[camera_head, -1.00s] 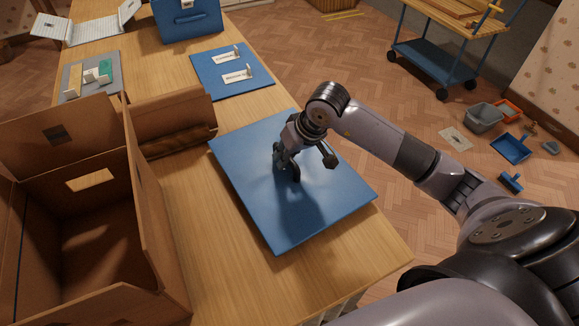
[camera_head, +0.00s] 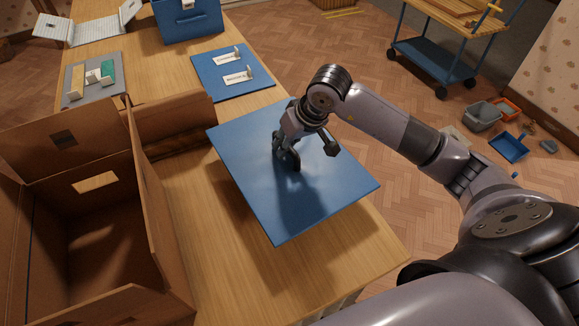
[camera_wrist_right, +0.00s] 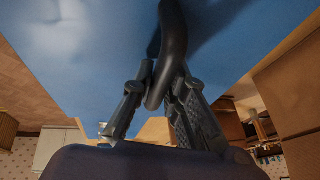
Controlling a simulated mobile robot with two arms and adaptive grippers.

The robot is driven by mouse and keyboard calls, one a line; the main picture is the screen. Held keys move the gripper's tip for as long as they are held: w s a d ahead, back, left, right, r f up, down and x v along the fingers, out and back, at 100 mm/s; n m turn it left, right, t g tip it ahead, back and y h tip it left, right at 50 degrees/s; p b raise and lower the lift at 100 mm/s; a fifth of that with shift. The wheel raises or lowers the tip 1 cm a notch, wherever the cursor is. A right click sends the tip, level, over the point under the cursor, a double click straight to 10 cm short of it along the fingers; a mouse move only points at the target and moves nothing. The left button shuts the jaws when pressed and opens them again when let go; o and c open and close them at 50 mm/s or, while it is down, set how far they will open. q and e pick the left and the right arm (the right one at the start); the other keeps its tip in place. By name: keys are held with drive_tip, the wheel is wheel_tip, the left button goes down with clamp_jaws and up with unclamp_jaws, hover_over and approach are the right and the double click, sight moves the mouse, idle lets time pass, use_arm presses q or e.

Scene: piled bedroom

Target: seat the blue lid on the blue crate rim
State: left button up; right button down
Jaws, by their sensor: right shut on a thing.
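The blue lid (camera_head: 335,190) is a flat square panel with a black arched handle (camera_wrist_right: 172,45) on top. My right gripper (camera_head: 288,158) is shut on this handle, and the fingers close around it in the wrist view. The lid hangs roughly level a little above the wooden table, with its shadow on the wood below. A blue box (camera_head: 190,28) with a pale tag stands at the table's far end, cut by the top edge; it looks like the blue crate, but its rim is hidden. My left gripper is out of view.
A large open cardboard box (camera_head: 155,225) stands left of the lid, its flap close by. A blue board (camera_head: 230,88) with labels and a grey tray (camera_head: 70,97) lie farther back. A blue trolley (camera_head: 435,60) and bins (camera_head: 483,115) are on the floor at right.

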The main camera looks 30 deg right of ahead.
drive_tip(key=shift+r+p, duration=0.85)
drive_tip(key=shift+r, duration=1.1)
